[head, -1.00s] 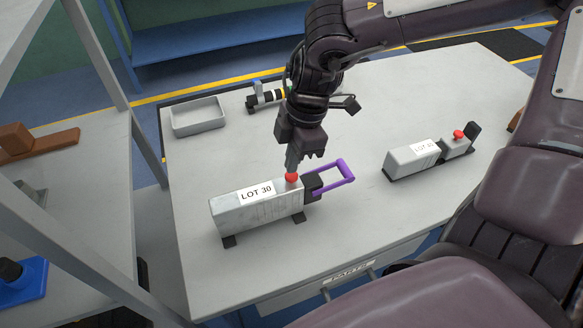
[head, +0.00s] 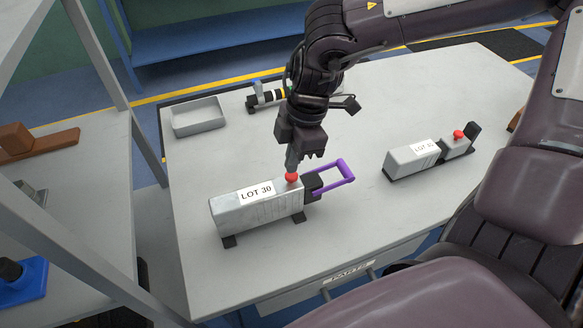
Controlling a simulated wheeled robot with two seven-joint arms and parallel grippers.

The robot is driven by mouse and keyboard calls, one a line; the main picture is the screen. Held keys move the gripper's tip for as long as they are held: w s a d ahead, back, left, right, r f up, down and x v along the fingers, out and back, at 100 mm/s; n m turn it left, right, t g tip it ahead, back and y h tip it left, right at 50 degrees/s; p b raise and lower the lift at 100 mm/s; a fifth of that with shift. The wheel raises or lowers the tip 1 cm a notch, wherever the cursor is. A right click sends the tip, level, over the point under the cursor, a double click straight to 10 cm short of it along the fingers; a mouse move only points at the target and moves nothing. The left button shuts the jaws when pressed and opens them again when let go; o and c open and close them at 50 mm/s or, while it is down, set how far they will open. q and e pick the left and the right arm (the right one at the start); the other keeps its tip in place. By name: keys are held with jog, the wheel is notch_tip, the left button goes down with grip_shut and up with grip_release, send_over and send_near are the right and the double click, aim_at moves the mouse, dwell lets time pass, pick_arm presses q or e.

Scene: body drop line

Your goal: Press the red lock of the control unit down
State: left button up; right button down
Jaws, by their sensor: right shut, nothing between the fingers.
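The control unit (head: 259,209) is a long pale metal block labelled LOT 30, standing on dark feet on the table. Its red lock (head: 291,178) is a small red knob on top, near the dark end block that carries a purple loop handle (head: 340,177). My right gripper (head: 291,168) points down from above, shut and empty, with its fingertips at the top of the red lock. They appear to touch it; the fingers hide part of the lock's upper side. My left gripper is not in view.
A second unit (head: 413,158) with a label and its own red knob (head: 458,134) stands to the right on the table. The table's front left is clear.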

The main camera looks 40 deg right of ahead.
jog(key=shift+f+b, duration=1.35)
jog(key=shift+f, duration=0.05)
jog(key=shift+r, duration=0.1)
notch_tip(320, 180, up, 9)
jog(key=p, duration=0.5)
jog(key=shift+p, duration=0.4)
jog(key=shift+s, duration=0.1)
